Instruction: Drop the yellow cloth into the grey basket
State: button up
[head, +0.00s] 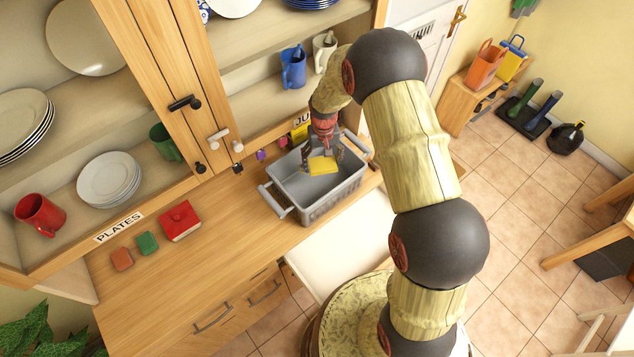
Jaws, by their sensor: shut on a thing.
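The grey basket (318,204) stands on the wooden counter near its right end, with two side handles. My gripper (322,157) is over the basket's opening, pointing down. It is shut on the yellow cloth (323,166), a small flat yellow piece. The cloth shows against the basket's interior, inside its rim outline in the picture. I cannot tell how far it is above the basket floor.
The cupboard (190,60) with plates and mugs rises behind the counter.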

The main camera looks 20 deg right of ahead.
jog(key=o, duration=1.3)
notch_tip(320, 180, up, 12)
jog(key=shift+f, duration=0.1)
dwell(0.5)
